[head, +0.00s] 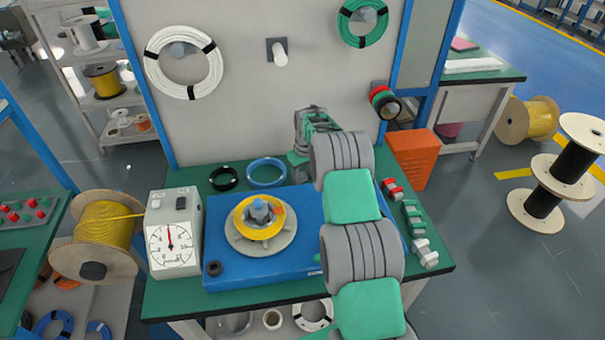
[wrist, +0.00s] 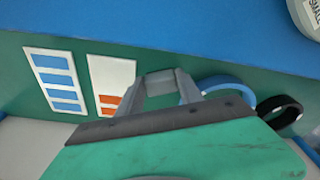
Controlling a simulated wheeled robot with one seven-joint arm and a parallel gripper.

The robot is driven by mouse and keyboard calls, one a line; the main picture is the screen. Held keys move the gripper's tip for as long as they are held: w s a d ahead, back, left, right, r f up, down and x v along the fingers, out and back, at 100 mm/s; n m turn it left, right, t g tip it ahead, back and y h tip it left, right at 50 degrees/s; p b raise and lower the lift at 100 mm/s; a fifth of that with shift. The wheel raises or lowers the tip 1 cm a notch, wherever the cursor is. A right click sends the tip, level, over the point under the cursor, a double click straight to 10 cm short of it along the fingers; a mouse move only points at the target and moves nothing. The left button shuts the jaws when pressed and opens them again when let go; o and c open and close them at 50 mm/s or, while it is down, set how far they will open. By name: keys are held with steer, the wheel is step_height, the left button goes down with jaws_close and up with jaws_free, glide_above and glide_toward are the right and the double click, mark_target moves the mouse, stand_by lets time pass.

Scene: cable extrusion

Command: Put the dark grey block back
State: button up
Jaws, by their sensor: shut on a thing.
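My gripper (wrist: 160,84) shows in the wrist view with its grey fingers shut on a small grey piece, which I take for the dark grey block (wrist: 160,73). Only a narrow part of it shows between the fingertips. In the head view my gripper (head: 300,165) is low over the back of the green bench, right of the blue ring. The block cannot be made out there. In the wrist view two white cards, one with blue bars (wrist: 55,80) and one with orange bars (wrist: 110,85), lie on the green surface left of and behind the fingers.
A blue ring (head: 267,173) and a black ring (head: 224,179) lie left of my gripper. The blue base (head: 240,270) carries a turntable with a yellow coil (head: 258,222). A dial scale (head: 172,240) stands left of it. An orange bin (head: 410,157) is at the right, beyond my arm.

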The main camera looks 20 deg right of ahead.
steer(key=shift+f, duration=0.2)
steer(key=o, duration=1.3)
steer(key=shift+r, duration=0.15)
step_height(320, 180, up, 12)
steer(key=s+b, duration=0.2)
steer(key=b, duration=0.1)
steer(key=s+a+r, duration=0.8)
steer(key=s+r, duration=0.2)
steer(key=s+a, duration=0.2)
steer(key=s, duration=0.5)
steer(key=s+a+f+m+t, duration=0.1)
steer(key=s+a, duration=0.1)
steer(key=s, duration=0.6)
steer(key=s+a+f+m+t, duration=0.1)
steer(key=s+a, duration=0.1)
steer(key=s, duration=0.6)
steer(key=shift+a, duration=0.4)
